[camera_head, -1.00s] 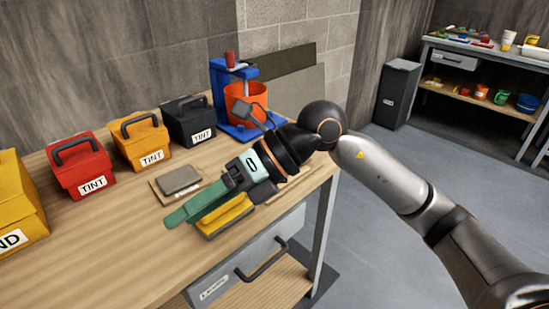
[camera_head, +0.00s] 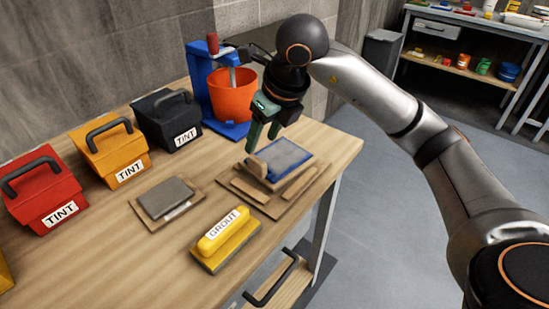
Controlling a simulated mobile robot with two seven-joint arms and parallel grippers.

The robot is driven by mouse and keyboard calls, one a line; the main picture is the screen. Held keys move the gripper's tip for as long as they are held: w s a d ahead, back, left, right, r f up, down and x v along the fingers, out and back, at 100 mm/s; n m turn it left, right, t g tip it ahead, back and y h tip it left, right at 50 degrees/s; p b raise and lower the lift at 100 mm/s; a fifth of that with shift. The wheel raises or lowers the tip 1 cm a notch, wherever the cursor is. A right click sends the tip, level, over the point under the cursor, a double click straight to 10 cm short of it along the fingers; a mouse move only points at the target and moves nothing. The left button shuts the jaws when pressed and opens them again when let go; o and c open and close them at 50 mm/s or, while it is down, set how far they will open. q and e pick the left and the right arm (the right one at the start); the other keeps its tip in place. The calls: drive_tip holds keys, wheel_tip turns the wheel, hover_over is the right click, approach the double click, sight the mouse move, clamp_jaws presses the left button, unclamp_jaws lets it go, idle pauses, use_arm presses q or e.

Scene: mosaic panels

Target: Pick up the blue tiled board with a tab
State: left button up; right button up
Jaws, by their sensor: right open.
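The blue tiled board (camera_head: 283,160) lies on a wooden base with raised strips (camera_head: 249,190) near the right end of the workbench. Its tan rounded tab (camera_head: 257,167) sticks out at the board's left side. My right gripper (camera_head: 262,141) points down above the board and tab, with its two green fingers apart and nothing between them. I cannot tell whether a fingertip touches the tab. My left gripper is not in view.
A yellow grout float (camera_head: 225,238) lies at the bench front. A grey slab on a board (camera_head: 166,197) is left of it. An orange bucket (camera_head: 232,95) in a blue stand (camera_head: 203,84) stands behind. Black (camera_head: 167,119), orange (camera_head: 110,152) and red (camera_head: 43,190) tint boxes line the left.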

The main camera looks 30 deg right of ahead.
sight(254, 157)
drive_tip(key=x, duration=0.8)
drive_tip(key=shift+w+d+f, duration=0.1)
drive_tip(key=shift+w+f, duration=0.05)
clamp_jaws()
idle(1.2)
